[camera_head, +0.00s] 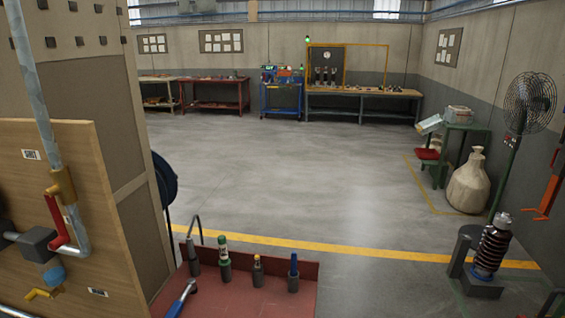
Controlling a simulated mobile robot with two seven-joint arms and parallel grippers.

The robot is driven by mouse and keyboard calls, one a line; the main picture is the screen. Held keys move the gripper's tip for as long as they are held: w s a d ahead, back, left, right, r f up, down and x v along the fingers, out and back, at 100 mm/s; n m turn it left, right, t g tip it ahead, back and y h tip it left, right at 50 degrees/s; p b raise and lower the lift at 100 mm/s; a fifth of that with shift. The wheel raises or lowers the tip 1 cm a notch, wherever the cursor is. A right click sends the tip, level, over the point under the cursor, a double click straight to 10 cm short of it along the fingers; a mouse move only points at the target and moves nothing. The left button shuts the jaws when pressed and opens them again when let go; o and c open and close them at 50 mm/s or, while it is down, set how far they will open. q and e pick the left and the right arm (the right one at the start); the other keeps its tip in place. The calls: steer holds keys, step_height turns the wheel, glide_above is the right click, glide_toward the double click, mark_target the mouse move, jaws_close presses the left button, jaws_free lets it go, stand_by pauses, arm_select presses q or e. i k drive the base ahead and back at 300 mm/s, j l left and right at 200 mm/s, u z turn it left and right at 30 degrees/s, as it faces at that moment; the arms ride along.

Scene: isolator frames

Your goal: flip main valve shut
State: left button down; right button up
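A brass valve body (62,184) sits on a grey vertical pipe (35,95) in front of a wooden panel (100,190) at the left. Its red lever (56,222) hangs down and slightly right, roughly along the pipe. Lower left is a second, yellow lever (42,293) near a blue round part (54,276). No label I can read says which is the main valve. Neither of my grippers is recognisable in view.
A grey block fitting (37,244) sits on piping beside the red lever. A coil spring device (490,250) stands at right. The floor (270,180) beyond is open.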

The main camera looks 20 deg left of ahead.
mark_target(49, 193)
steer(key=i+l+u, duration=0.15)
steer(key=u, duration=0.25)
steer(key=l+u, duration=0.35)
steer(key=i+l+u, duration=0.15)
steer(key=l+u, duration=0.25)
steer(key=i+l+u, duration=0.1)
steer(key=l+u, duration=0.35)
steer(key=l, duration=0.1)
